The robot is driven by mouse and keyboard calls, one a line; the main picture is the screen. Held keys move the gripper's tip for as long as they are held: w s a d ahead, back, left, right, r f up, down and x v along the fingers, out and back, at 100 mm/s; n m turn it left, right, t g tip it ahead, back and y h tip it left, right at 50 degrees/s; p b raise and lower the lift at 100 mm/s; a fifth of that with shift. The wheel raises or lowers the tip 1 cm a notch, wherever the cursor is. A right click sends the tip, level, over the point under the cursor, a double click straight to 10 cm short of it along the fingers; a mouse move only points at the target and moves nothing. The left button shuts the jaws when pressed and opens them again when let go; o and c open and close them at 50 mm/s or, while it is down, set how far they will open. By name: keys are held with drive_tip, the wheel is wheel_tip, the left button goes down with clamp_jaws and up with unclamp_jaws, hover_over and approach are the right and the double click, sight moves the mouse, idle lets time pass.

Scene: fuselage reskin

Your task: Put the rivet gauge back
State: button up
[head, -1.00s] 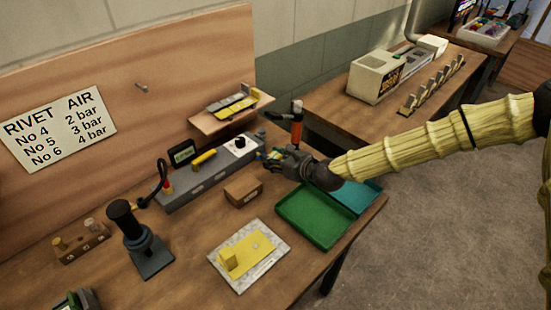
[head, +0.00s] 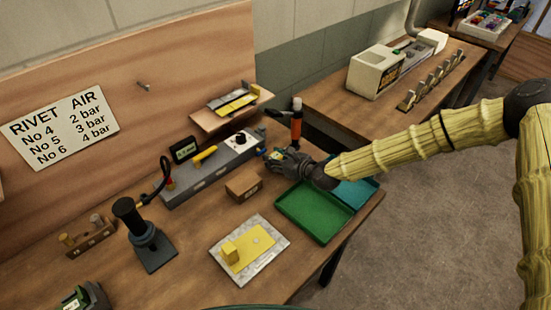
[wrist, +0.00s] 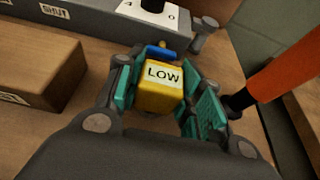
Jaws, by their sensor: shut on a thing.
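My gripper (head: 276,154) is over the back of the workbench, at the right end of the grey console. In the wrist view its teal-padded fingers (wrist: 165,95) are shut around a yellow block (wrist: 160,95) with a white LOW label and a blue part at its far end. I cannot tell whether this block is the rivet gauge. A yellow flat piece (head: 238,102) lies on the small wall shelf (head: 212,121). Another yellow piece (head: 205,155) is on top of the grey console (head: 198,184).
An orange-handled tool (head: 296,125) stands close behind my gripper. A yellow plate with a block (head: 250,250) lies on a pale slab. A black stand (head: 145,235) is at left.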

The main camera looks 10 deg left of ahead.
drive_tip(key=o, duration=1.1)
drive_tip(key=shift+r, duration=0.1)
drive_tip(key=shift+d, duration=0.2)
drive_tip(key=b+v, duration=0.3)
drive_tip(key=v, duration=0.8)
drive_tip(key=shift+s+d+r, duration=0.15)
drive_tip(key=shift+s+d, duration=0.05)
drive_tip(key=shift+s, duration=0.05)
